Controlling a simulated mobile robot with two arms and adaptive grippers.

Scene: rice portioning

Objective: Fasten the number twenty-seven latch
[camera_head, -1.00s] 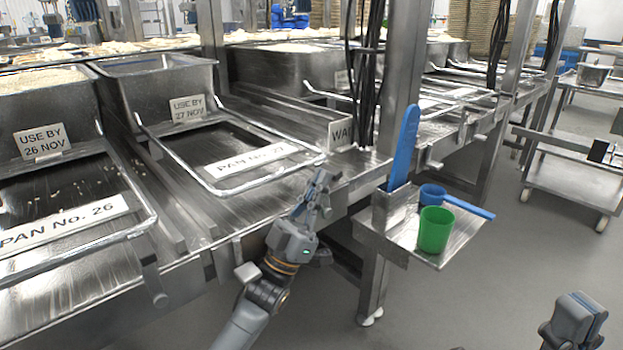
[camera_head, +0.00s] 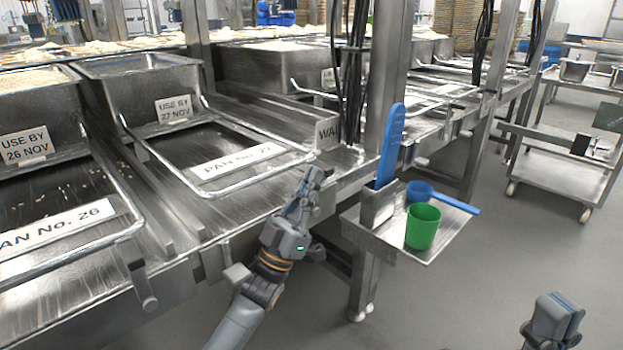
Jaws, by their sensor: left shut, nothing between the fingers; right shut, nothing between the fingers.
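Pan No. 27 is a dark tray with a bright metal rim (camera_head: 240,190), bearing a white label (camera_head: 237,161). Behind it stands a steel hopper (camera_head: 125,85) marked "USE BY 27 NOV". My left gripper (camera_head: 318,176) is shut and empty at the bench's front edge, just in front of the rim's near right corner. A gap between the fingertips and the rim cannot be judged. I cannot clearly make out the number twenty-seven latch; my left arm covers part of the bench front. My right gripper (camera_head: 558,300) is shut and empty at the lower right, over the floor.
Pan No. 26's label (camera_head: 55,230) is at the left, with a lever (camera_head: 144,288) below its rim. A side shelf (camera_head: 440,238) holds a green cup (camera_head: 422,226), a blue scoop (camera_head: 420,191) and an upright blue paddle (camera_head: 391,145). A trolley (camera_head: 560,180) stands right on open floor.

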